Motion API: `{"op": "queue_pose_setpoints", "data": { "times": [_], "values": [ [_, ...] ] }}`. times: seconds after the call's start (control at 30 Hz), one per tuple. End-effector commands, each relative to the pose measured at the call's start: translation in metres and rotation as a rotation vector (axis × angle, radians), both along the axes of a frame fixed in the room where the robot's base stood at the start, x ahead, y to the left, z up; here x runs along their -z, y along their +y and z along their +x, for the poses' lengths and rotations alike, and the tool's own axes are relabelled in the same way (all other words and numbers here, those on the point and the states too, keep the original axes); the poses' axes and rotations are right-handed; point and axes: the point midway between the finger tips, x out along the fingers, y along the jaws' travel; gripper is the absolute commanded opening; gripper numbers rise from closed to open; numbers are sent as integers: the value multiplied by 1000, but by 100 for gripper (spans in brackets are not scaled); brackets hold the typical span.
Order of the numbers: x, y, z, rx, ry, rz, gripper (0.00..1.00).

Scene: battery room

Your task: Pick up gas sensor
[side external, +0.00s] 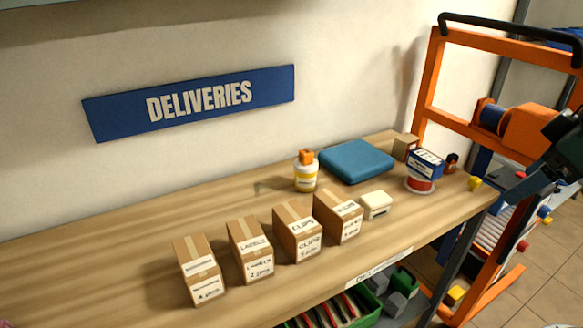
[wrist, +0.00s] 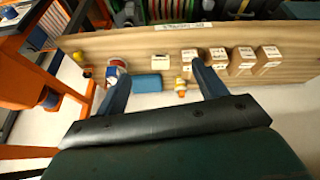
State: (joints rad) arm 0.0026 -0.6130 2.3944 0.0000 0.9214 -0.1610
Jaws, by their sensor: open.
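A small cream-white box with rounded edges (side external: 376,204), which looks like the gas sensor, rests on the wooden bench (side external: 110,265), right of the row of cartons. It also shows in the wrist view (wrist: 158,59), near the bench's front edge. My gripper (wrist: 160,70) is open and empty, its two blue fingers spread wide. In the wrist view the cream box appears between the fingertips, but at a distance. In the side view my gripper is at the right edge, off the bench end, apart from the box; its fingertips are hard to make out there.
Several labelled cartons (side external: 297,231) stand left of the cream box. Behind it are a white bottle with orange cap (side external: 306,172) and a blue folded item (side external: 356,161). A red-white spool with a blue-white box (side external: 422,170) is right. An orange frame (side external: 424,85) stands beyond.

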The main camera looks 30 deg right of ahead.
Motion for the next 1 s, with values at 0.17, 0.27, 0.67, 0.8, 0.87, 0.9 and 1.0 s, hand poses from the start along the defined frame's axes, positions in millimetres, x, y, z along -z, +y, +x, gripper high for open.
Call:
{"op": "queue_pose_setpoints", "data": {
  "times": [0.17, 0.27, 0.67, 0.8, 0.87, 0.9, 1.0],
  "values": [
    [-8, -1, 34, -137, 53, -61, 71],
    [-10, -1, 54, -220, 84, -93, 71],
    [0, -4, 138, -557, 194, -198, 71],
    [10, -5, 167, -679, 231, -226, 71],
    [16, -6, 180, -733, 246, -236, 71],
    [20, -6, 188, -767, 256, -243, 71],
    [32, -7, 208, -856, 279, -258, 71]
  ]
}}
